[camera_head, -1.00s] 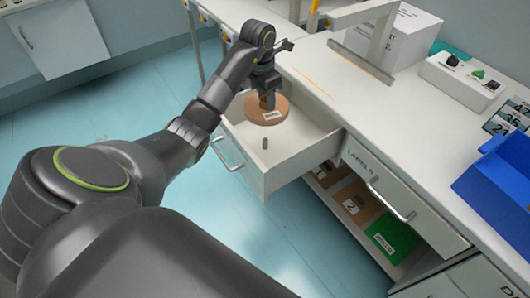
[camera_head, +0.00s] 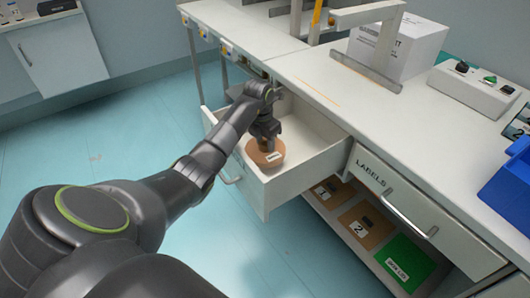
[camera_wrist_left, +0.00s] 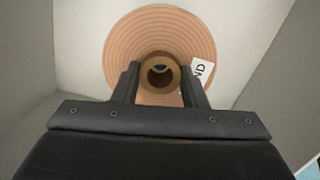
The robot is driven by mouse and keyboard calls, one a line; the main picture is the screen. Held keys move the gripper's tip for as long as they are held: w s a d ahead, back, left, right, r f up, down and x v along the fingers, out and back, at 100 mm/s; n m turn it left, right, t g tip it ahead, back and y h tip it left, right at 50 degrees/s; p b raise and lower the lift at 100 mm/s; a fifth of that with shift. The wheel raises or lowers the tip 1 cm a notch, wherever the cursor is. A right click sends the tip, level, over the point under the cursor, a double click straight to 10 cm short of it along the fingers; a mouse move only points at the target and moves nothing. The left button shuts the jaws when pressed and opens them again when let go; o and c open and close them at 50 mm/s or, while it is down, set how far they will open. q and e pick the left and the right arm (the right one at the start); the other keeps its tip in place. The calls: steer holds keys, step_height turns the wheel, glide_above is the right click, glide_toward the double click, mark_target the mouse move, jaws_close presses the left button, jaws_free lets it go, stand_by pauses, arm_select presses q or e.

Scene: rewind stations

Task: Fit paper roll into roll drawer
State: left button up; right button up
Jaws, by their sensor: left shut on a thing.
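The paper roll (camera_head: 265,158) is a flat brown disc with a raised core and a white label. It is inside the open roll drawer (camera_head: 308,172), toward its front. My left gripper (camera_head: 265,140) is above the roll, shut on its core. In the left wrist view the fingers (camera_wrist_left: 160,84) sit on both sides of the core of the roll (camera_wrist_left: 122,48). A small pale spot shows inside the core hole, perhaps a peg tip. The drawer's peg is hidden in the head view. I cannot tell whether the roll touches the floor. My right gripper is out of view.
The drawer marked LABELS (camera_head: 384,184) is shut, to the right. Below it a shelf holds brown cards and a green card (camera_head: 404,262). The worktop carries a white box (camera_head: 398,48), a button panel (camera_head: 470,84) and a blue bin (camera_head: 508,190). The drawer's back part is clear.

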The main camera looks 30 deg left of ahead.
mark_target(265, 150)
arm_select(q)
step_height(265, 150, down, 4)
steer(key=shift+r, duration=0.1)
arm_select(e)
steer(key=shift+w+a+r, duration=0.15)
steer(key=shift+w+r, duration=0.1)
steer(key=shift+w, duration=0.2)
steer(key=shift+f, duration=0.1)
arm_select(q)
steer(key=o, duration=1.2)
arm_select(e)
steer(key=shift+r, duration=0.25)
